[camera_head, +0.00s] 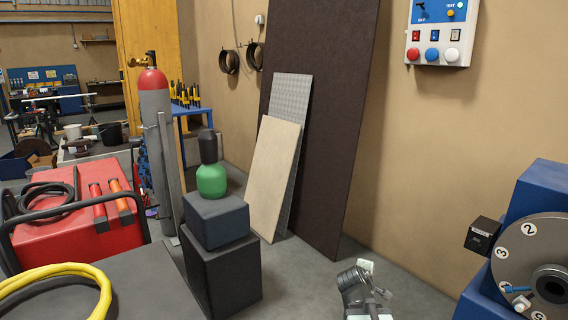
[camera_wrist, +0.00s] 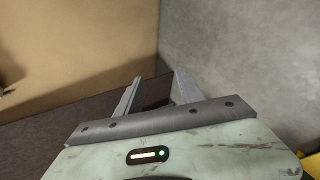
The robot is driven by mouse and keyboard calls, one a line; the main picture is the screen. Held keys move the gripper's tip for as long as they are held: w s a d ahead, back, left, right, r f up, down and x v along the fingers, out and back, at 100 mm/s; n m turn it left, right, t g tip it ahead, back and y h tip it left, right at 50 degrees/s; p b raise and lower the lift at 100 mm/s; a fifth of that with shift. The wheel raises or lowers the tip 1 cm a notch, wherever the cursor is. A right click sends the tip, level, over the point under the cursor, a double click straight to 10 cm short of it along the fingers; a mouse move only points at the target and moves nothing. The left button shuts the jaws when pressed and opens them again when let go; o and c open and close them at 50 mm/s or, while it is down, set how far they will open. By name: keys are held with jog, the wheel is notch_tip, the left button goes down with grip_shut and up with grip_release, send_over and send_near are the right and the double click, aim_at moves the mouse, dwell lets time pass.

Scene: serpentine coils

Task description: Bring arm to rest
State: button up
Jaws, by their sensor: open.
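My gripper (camera_wrist: 157,92) shows in the wrist view with its two grey fingers apart. Nothing is held between them; a dark patch shows in the gap behind. A pale green, scuffed housing with a small lit indicator fills the bottom of that view. In the head view, grey and pale parts of my arm (camera_head: 358,284) show low, right of the middle, above the floor. The fingertips cannot be made out there.
A blue machine with a numbered grey disc (camera_head: 535,255) stands at the right. Boards (camera_head: 274,178) and a tall dark panel (camera_head: 325,110) lean on the wall. A green bottle (camera_head: 211,180) stands on dark boxes (camera_head: 222,270). A red case (camera_head: 70,225) is left. Grey floor (camera_head: 310,275) is partly clear.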

jog(key=s+a+f+m+g+y, duration=0.35)
jog(key=s+a+f+m, duration=0.2)
jog(key=s+a, duration=0.2)
jog(key=s+a+f+m+g+y, duration=0.35)
jog(key=s+a+m+g, duration=0.2)
jog(key=s+a, duration=0.2)
notch_tip(320, 180, up, 15)
jog(key=d+m+h+p, duration=0.1)
jog(key=p, duration=1.4)
jog(key=shift+s, duration=0.35)
jog(key=shift+f, duration=0.15)
jog(key=shift+c, duration=0.4)
